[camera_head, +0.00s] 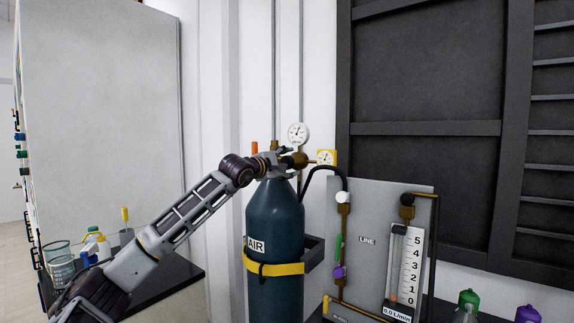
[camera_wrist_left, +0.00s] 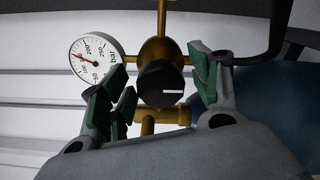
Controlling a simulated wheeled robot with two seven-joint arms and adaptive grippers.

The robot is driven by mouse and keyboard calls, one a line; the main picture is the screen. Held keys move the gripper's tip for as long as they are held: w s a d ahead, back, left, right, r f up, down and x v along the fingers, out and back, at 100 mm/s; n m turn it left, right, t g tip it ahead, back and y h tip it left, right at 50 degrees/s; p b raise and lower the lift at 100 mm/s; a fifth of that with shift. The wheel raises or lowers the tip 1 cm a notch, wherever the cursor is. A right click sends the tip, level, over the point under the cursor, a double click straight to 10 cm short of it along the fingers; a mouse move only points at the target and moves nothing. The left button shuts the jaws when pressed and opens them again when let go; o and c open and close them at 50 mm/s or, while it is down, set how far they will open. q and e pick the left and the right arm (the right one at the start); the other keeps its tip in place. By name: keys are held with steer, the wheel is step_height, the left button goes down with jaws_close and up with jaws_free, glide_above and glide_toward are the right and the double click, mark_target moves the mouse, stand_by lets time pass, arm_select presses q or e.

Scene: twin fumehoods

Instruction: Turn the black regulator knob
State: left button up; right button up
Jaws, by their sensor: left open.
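The black regulator knob (camera_wrist_left: 160,84) shows in the left wrist view, with a white mark pointing right. It sits on the front of the round brass regulator body (camera_wrist_left: 162,50). My left gripper (camera_wrist_left: 160,92) is open, its green-padded fingers on either side of the knob with gaps visible. In the head view my left gripper (camera_head: 277,161) is at the top of the blue AIR cylinder (camera_head: 275,215), and the knob is hidden there. The brass regulator (camera_head: 299,159) shows just right of the gripper. My right gripper is not in view.
A black hose (camera_head: 325,168) runs to the LINE panel (camera_head: 368,215) with a flowmeter (camera_head: 397,265). A bench with glassware (camera_head: 60,265) is at left.

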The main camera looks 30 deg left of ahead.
arm_select(q)
steer(key=shift+s, duration=0.2)
steer(key=s, duration=1.1)
steer(key=shift+s+a, duration=0.25)
steer(key=shift+a, duration=0.2)
stand_by(0.6)
stand_by(0.8)
